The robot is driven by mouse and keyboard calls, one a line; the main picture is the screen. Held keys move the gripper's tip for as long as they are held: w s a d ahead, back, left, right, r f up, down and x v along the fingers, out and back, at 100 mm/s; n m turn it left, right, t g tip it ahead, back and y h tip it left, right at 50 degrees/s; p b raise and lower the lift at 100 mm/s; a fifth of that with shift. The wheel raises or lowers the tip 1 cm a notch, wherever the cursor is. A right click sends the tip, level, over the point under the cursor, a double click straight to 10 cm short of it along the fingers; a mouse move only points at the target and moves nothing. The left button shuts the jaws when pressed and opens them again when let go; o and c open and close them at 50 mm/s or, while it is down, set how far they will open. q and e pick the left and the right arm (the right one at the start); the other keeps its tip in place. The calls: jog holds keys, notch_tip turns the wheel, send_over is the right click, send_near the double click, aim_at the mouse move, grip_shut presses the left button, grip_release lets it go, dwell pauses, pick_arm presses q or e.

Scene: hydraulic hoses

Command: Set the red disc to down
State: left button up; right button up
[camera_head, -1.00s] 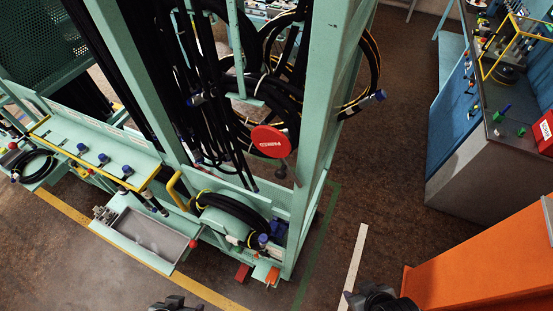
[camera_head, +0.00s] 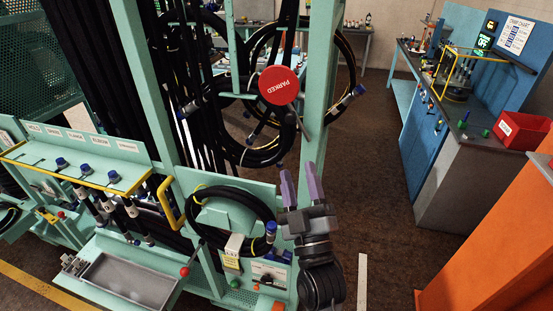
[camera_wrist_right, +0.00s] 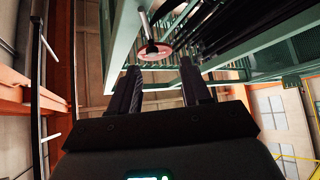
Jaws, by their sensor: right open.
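The red disc (camera_head: 279,84), marked PARKED, is in the upper middle of the head view, at the green frame's right post. A short handle with a dark knob (camera_head: 291,118) shows just below it. My right gripper (camera_head: 301,180) is below the disc, apart from it, with its two purple-grey fingers pointing up, open and empty. In the right wrist view the disc (camera_wrist_right: 155,50) shows edge-on beyond the fingertips, hanging by a rod. My left gripper is out of view.
Black hoses (camera_head: 262,150) hang in loops behind and beside the disc. The green post (camera_head: 318,110) stands close right of it. A coiled hose (camera_head: 232,190) and metal tray (camera_head: 125,280) are lower left. An orange cabinet (camera_head: 490,250) stands at right, with open floor between.

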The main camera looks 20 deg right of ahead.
aim_at(291, 122)
jog(key=shift+t, duration=0.4)
jog(key=x, duration=0.3)
jog(key=r+p+x, duration=0.1)
jog(key=x, duration=0.3)
jog(key=s+x, duration=0.1)
jog(key=x, duration=0.2)
jog(key=shift+w+d+r, duration=0.1)
jog(key=shift+w+r, duration=0.1)
jog(key=shift+r, duration=0.15)
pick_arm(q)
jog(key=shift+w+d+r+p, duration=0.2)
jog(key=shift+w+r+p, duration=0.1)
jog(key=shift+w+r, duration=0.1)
pick_arm(e)
jog(key=shift+x, duration=0.9)
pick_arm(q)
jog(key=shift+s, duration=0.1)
pick_arm(e)
jog(key=shift+f, duration=0.1)
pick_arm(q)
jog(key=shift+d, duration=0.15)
pick_arm(e)
grip_shut()
